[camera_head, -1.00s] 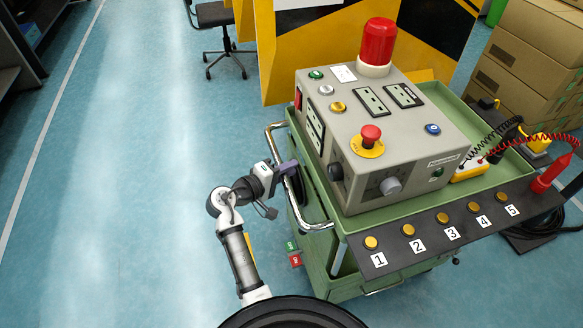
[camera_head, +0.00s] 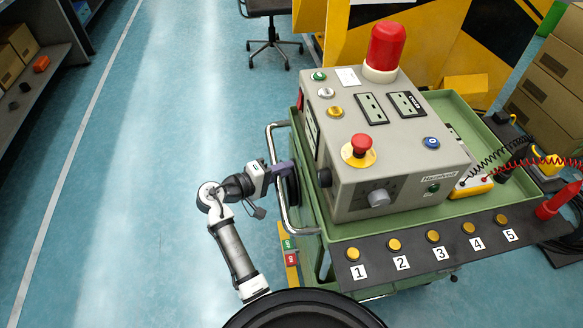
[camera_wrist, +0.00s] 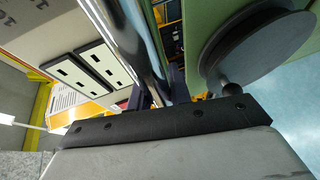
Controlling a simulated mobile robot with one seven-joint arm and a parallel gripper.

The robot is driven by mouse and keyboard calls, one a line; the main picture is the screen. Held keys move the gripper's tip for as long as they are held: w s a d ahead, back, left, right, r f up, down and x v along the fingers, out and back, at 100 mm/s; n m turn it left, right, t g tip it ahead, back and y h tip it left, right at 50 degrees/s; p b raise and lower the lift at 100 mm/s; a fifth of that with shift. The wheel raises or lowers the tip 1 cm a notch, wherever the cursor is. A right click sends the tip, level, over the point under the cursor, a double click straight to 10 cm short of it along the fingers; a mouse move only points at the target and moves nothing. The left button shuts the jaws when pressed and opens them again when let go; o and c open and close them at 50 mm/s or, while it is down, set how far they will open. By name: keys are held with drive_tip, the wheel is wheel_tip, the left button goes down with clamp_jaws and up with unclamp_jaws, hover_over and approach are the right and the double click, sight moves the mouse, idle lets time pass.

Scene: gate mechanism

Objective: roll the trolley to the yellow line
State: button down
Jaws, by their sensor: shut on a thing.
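The green trolley (camera_head: 344,225) stands right of centre in the head view, with a grey control box (camera_head: 385,150) on top. Its chrome handle (camera_head: 282,208) is on the left side. My gripper (camera_head: 284,171) is shut on the upright part of this handle. In the wrist view, the chrome bar (camera_wrist: 128,35) runs down between the dark fingers (camera_wrist: 158,92); the contact itself is partly hidden.
Yellow-and-black machinery (camera_head: 440,45) and a chair (camera_head: 272,35) stand behind the trolley. Cardboard boxes (camera_head: 545,90) are at the right, with cables near them. A shelf (camera_head: 50,75) is at the far left. The blue floor (camera_head: 140,190) left of the trolley is clear, crossed by a white line (camera_head: 62,190).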

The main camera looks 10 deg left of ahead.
drive_tip(key=shift+s+a+f, duration=0.1)
drive_tip(key=shift+s+a, duration=0.15)
drive_tip(key=shift+a, duration=0.4)
drive_tip(key=c, duration=1.3)
unclamp_jaws()
drive_tip(key=shift+a, duration=0.2)
drive_tip(key=shift+d, duration=0.1)
drive_tip(key=b+v, duration=0.2)
drive_tip(key=v, duration=1.2)
drive_tip(key=shift+w, duration=0.1)
